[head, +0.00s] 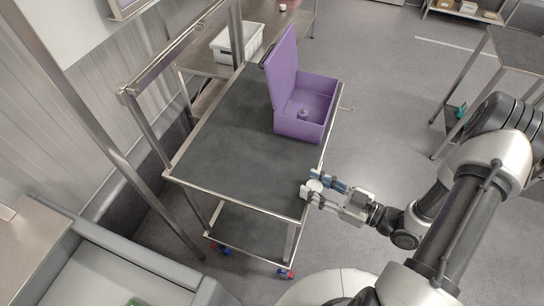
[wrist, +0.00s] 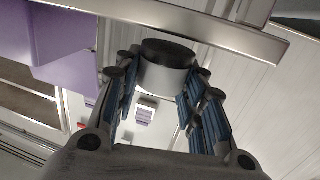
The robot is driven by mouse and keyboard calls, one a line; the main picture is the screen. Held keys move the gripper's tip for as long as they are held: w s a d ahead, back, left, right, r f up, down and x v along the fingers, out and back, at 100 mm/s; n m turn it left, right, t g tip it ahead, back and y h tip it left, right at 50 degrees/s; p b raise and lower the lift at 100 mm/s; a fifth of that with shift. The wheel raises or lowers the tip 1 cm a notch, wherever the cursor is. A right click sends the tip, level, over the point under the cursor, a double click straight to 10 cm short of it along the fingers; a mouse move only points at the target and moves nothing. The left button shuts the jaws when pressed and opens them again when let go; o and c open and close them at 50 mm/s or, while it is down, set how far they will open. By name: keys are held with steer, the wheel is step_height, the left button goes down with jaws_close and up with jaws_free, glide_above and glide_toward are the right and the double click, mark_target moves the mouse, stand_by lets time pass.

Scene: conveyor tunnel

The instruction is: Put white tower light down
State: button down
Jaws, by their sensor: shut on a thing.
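My gripper (head: 310,183) is shut on the white tower light (head: 316,186), a short white cylinder. In the wrist view the light (wrist: 168,75) shows a dark round end, and the blue-padded fingers of my gripper (wrist: 160,82) press on both its sides. In the head view the light is at the right edge of the grey cart top (head: 240,160), near its front right corner. I cannot tell whether it touches the cart.
An open purple case (head: 302,129) with its lid raised stands at the cart's back right. The cart has a raised metal rim (wrist: 215,38). The cart top's middle and front are bare. A white bin (head: 232,45) sits on a table behind.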

mark_target(275, 175)
steer(key=x, duration=0.4)
steer(key=b+x, duration=0.1)
steer(key=x, duration=0.3)
steer(key=b+x, duration=0.1)
steer(key=x, duration=0.4)
steer(key=shift+r, duration=0.25)
steer(key=shift+d+f+b, duration=0.1)
steer(key=shift+f+b, duration=0.2)
steer(key=shift+b, duration=0.1)
steer(key=shift+d, duration=0.15)
steer(key=c, duration=1)
jaws_free()
steer(key=shift+f, duration=0.1)
steer(key=shift+c, duration=0.2)
steer(key=shift+s, duration=0.1)
